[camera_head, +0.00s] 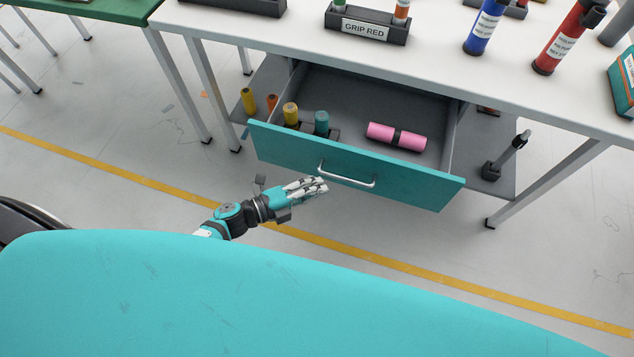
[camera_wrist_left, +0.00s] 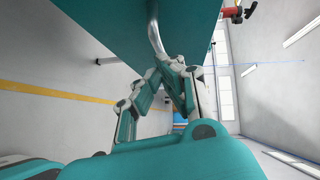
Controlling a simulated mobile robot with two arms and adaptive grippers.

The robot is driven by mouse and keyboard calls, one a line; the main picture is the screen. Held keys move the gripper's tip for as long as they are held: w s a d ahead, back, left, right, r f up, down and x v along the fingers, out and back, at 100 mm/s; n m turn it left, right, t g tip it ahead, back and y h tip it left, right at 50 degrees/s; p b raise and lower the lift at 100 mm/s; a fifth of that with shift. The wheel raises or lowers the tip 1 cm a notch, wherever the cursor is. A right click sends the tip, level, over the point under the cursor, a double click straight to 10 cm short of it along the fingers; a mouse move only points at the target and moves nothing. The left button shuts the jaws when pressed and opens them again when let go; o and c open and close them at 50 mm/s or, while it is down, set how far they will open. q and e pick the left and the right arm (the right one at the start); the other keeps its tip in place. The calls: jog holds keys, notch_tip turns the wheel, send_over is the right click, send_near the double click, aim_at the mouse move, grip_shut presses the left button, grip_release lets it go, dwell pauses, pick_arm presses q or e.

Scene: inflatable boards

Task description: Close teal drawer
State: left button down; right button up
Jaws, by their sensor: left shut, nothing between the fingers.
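The teal drawer (camera_head: 280,151) hangs under the white table and stands pulled open. It has a silver bar handle (camera_head: 347,180) on its front. Inside lie a pink roll (camera_head: 396,136) with a dark band, a teal cylinder and a yellow cylinder. My left gripper (camera_head: 325,186) is in front of the drawer, close to the left end of the handle, with its fingers shut and empty. In the left wrist view the fingers (camera_wrist_left: 170,72) are near the handle (camera_wrist_left: 156,38) and the teal front (camera_wrist_left: 120,22); I cannot tell whether they touch. My right gripper is not in view.
The white table (camera_head: 270,30) holds a "GRIP RED" block (camera_head: 362,30), a blue tube (camera_head: 485,28) and a red tube (camera_head: 562,40). A grey shelf (camera_head: 500,180) sits below the drawer. A green table (camera_head: 105,8) stands at the left. The floor before the drawer is clear.

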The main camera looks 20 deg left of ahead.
pick_arm(q)
jog(key=shift+w+f, duration=0.1)
jog(key=shift+w, duration=0.4)
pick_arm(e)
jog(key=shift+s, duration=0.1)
